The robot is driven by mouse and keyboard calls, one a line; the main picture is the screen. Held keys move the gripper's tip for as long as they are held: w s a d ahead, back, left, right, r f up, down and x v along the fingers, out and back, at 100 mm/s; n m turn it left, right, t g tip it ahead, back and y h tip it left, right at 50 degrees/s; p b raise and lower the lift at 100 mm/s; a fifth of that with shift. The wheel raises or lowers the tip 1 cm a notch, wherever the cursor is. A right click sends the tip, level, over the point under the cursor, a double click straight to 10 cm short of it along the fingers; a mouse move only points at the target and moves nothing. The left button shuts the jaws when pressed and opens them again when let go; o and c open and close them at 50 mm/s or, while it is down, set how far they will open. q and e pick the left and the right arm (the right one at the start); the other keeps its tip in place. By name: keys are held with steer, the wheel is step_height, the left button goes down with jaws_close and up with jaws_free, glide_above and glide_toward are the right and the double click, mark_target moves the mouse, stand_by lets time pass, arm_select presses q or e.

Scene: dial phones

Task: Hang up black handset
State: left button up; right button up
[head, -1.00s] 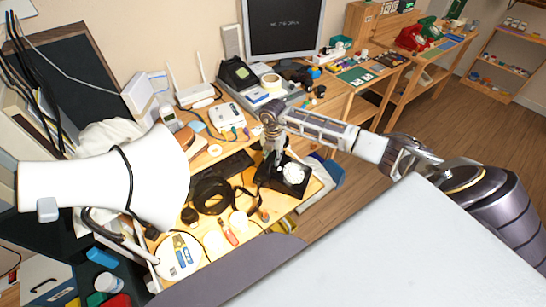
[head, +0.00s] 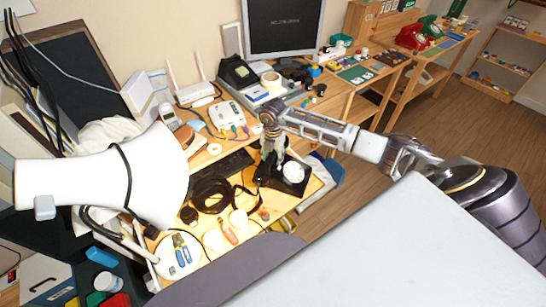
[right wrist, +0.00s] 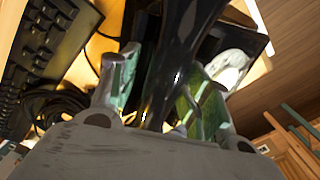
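The black handset (right wrist: 172,65) is a glossy dark bar between the fingers of my right gripper (right wrist: 160,95) in the right wrist view. The green-padded fingers sit close against both sides of it, and the gripper looks shut on it. In the head view my right gripper (head: 271,155) points down over the desk, beside the black phone base with its white round dial (head: 293,171). The gripper hides part of the phone, and the handset is hard to make out there. My left gripper is not in view.
A large white lamp (head: 150,175) fills the left side of the head view. The monitor (head: 283,25) stands behind. Open floor lies to the right.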

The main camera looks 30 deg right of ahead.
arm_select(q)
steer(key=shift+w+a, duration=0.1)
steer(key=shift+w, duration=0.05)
arm_select(e)
steer(key=shift+s+d, duration=0.1)
steer(key=shift+r, duration=0.6)
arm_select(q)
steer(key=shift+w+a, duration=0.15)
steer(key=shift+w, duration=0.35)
arm_select(e)
steer(key=shift+r, duration=3.4)
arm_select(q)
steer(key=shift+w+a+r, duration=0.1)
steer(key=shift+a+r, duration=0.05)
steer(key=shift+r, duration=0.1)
arm_select(e)
steer(key=shift+r, duration=0.2)
